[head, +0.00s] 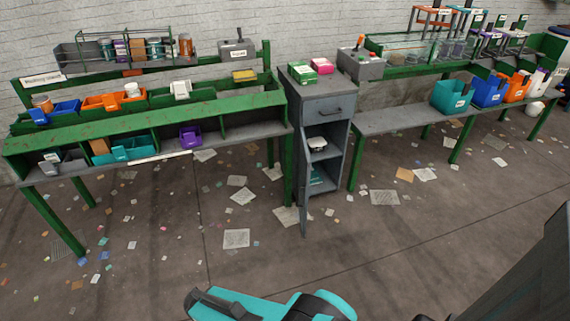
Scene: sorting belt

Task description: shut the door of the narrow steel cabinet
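The narrow steel cabinet (328,98) stands between the two green benches in the head view. Its door (303,190) is open. It is hinged on the left side and swung out towards me, so I see it nearly edge-on as a narrow grey strip. The shelves inside show through the opening on the right. The drawer (325,108) above the door is shut. Teal and dark parts of my arm show at the bottom edge, well apart from the cabinet. I cannot see my gripper's fingers.
The left bench (150,120) and right bench (400,117) flank the cabinet closely. Pink and green boxes lie on its top; a white item (317,143) is on an inner shelf. Papers (236,238) litter the otherwise clear floor before it.

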